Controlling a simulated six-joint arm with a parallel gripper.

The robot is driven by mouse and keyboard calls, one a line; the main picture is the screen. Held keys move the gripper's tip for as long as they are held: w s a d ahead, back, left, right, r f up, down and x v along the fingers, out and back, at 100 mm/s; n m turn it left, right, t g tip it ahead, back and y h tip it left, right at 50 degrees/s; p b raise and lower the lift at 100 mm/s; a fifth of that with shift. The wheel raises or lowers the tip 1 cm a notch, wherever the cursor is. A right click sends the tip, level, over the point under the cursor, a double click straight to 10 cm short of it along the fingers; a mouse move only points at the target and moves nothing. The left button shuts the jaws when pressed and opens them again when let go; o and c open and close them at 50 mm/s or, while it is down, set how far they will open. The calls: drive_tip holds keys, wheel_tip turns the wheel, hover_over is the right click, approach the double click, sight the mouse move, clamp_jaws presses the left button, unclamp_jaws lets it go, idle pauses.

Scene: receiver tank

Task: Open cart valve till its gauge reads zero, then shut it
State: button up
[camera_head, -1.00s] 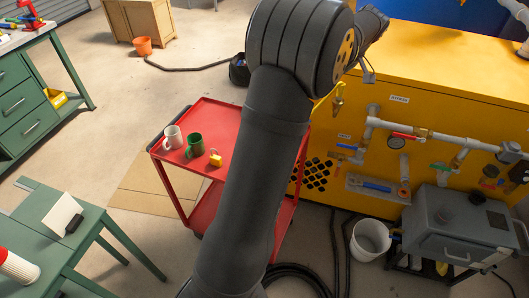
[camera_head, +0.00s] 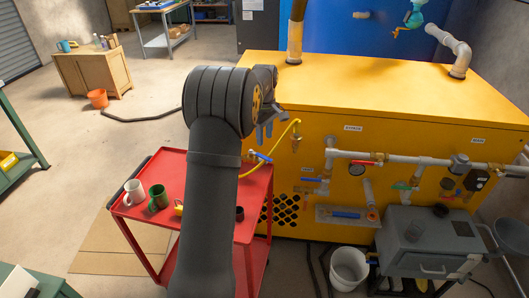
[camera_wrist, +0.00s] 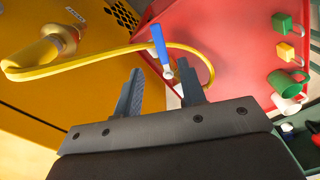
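A valve with a blue lever handle (camera_head: 259,157) shows at the back right edge of the red cart (camera_head: 150,212), with a yellow hose (camera_head: 287,133) running from it to a brass fitting on the yellow machine. In the wrist view the blue handle (camera_wrist: 159,45) lies just beyond my fingertips. My gripper (camera_wrist: 163,80) is open and empty, with the valve body showing between its fingers, apart from the handle as far as I can tell. In the head view my gripper (camera_head: 264,133) hangs above the valve. I cannot make out a gauge face on the cart.
A white mug (camera_head: 134,192), a green mug (camera_head: 158,198) and a yellow padlock (camera_wrist: 285,50) stand on the cart. A white bucket (camera_head: 348,268) stands on the floor.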

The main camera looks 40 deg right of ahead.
sight(264, 157)
wheel_tip(264, 157, down, 8)
drive_tip(key=shift+r, duration=0.15)
clamp_jaws()
